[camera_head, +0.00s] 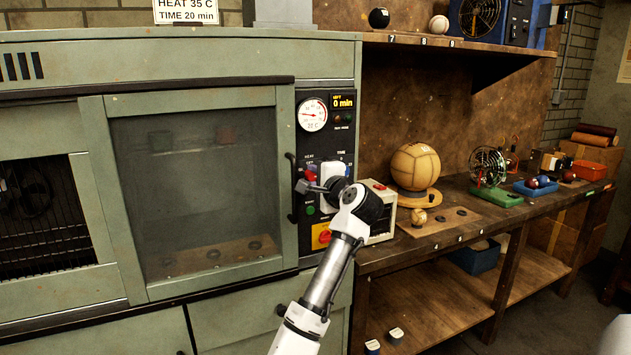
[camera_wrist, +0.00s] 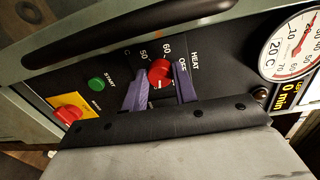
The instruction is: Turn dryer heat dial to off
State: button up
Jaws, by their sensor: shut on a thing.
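The red heat dial (camera_wrist: 160,72) sits on the dryer's black control panel, with "50", "60", "OFF" and "HEAT" printed around it. A small light mark shows on the dial, but I cannot tell surely which setting it points to. My gripper (camera_wrist: 161,87) has its two purple fingers on either side of the dial, shut on it. In the head view my gripper (camera_head: 309,185) is at the panel, just right of the dryer door. The dial (camera_head: 310,173) shows there as a small red patch, partly hidden by the gripper. The green dryer (camera_head: 200,93) has its window door closed.
The panel also holds a round temperature gauge (camera_head: 313,114), a display reading 0 min (camera_head: 343,102), a green START button (camera_wrist: 96,84) and a red switch on a yellow plate (camera_wrist: 68,113). A black door handle (camera_head: 292,188) is close left of my gripper. A workbench (camera_head: 455,236) with balls stands right.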

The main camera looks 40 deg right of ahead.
jog(key=n+b, duration=0.1)
jog(key=n, duration=0.3)
jog(key=shift+f, duration=0.2)
jog(key=n+h+b, duration=0.1)
jog(key=n+b, duration=0.1)
jog(key=n, duration=0.3)
jog(key=n+b, duration=0.2)
jog(key=n, duration=0.3)
jog(key=shift+f+n, duration=0.15)
jog(key=shift+n, duration=0.15)
jog(key=shift+n+b, duration=0.8)
jog(key=shift+n, duration=1.8)
jog(key=o, duration=1)
